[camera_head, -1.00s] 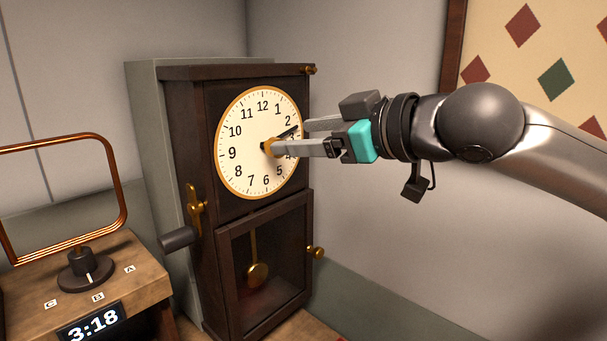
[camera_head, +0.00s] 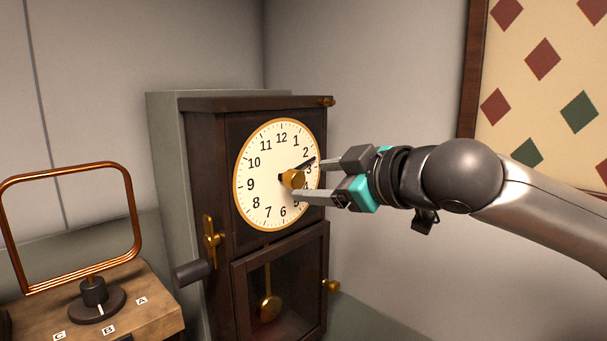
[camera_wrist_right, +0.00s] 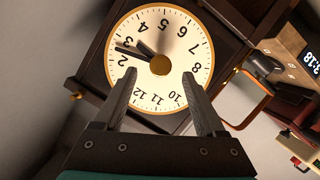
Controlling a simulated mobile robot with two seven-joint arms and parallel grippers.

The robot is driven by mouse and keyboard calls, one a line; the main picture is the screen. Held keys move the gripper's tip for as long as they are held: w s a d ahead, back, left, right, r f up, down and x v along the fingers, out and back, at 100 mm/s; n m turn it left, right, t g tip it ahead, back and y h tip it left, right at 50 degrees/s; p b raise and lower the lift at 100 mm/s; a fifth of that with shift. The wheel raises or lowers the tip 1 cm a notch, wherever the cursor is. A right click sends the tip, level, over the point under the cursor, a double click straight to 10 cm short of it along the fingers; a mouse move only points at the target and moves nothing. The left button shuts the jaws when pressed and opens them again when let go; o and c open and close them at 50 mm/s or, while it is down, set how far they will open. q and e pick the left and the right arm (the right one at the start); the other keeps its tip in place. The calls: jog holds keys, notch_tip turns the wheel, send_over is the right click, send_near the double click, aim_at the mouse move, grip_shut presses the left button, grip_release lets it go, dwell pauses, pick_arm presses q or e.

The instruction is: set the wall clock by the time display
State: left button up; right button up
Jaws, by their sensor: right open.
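The wall clock (camera_head: 248,208) has a white face with a gold rim and a gold centre knob (camera_head: 293,179). Its long black hand (camera_head: 306,163) points between 2 and 3. A shorter dark shape near 3 and 4 in the right wrist view may be the hour hand or a shadow. My right gripper (camera_head: 308,179) is open in front of the face. In the right wrist view its fingertips (camera_wrist_right: 160,78) stand either side of the knob, just short of it. The time display (camera_wrist_right: 309,62) reads 3:18 there; the head view cuts it off. My left gripper is out of view.
A wooden box (camera_head: 150,310) at left carries a selector dial (camera_head: 96,300) marked A, B, C and a copper loop (camera_head: 136,205). A brass key-like piece (camera_head: 211,240) and a dark cylinder (camera_head: 192,271) are at the clock's left side. A diamond-patterned panel (camera_head: 550,90) hangs at right.

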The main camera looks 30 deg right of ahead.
aim_at(299, 181)
jog(key=x, duration=0.4)
jog(key=shift+w+a+f, duration=0.1)
jog(key=shift+w, duration=0.05)
jog(key=shift+p, duration=0.45)
jog(key=shift+w, duration=0.1)
jog(key=c, duration=0.8)
